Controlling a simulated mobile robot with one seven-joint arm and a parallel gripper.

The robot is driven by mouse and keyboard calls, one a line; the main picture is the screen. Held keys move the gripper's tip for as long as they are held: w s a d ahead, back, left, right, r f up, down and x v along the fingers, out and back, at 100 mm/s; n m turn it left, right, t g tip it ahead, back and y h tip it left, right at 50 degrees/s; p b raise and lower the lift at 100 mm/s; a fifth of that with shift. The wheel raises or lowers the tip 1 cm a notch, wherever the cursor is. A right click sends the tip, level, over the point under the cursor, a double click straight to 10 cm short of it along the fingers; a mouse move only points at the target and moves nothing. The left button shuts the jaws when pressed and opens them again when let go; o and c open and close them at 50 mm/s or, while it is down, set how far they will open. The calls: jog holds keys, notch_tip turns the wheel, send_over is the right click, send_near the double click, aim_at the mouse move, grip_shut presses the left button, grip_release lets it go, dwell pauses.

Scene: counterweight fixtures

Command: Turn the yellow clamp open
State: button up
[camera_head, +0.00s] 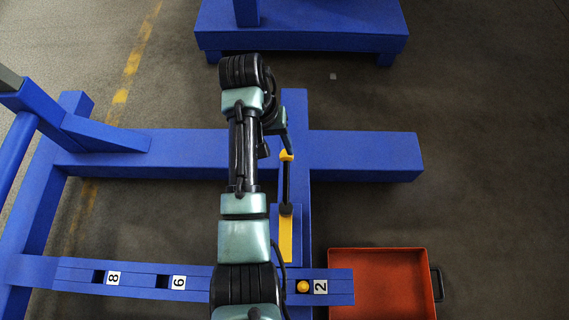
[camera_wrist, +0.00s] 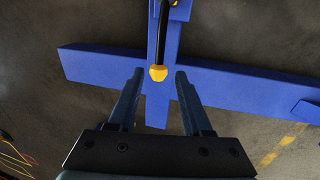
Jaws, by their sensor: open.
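The clamp has a long black handle with a yellow tip (camera_head: 286,156) and a yellow plate (camera_head: 286,240) at its lower end, on the blue frame. In the wrist view the yellow tip (camera_wrist: 158,74) shows between my two fingertips, with the black bar running up beyond it. My gripper (camera_wrist: 159,72) is open, one finger on each side of the tip in the picture. I see no contact, and I cannot tell how far below the fingers the tip lies. In the head view my arm hides most of the gripper.
A blue rail (camera_head: 200,274) crosses the front with slots labelled 8, 6 and 2; a yellow knob (camera_head: 303,287) sits beside label 2. A red tray (camera_head: 380,285) with a dark handle lies at the lower right. A blue crossbeam (camera_head: 370,155) runs behind. The floor at right is clear.

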aim_at(286, 166)
jog(key=f+b, duration=0.1)
jog(key=f, duration=0.2)
jog(key=d+f+b, duration=0.1)
jog(key=f, duration=0.1)
jog(key=f+b, duration=0.2)
jog(key=f, duration=0.1)
jog(key=shift+d+f, duration=0.35)
jog(key=shift+d, duration=0.05)
grip_shut()
jog(key=shift+w+r, duration=0.1)
dwell(0.8)
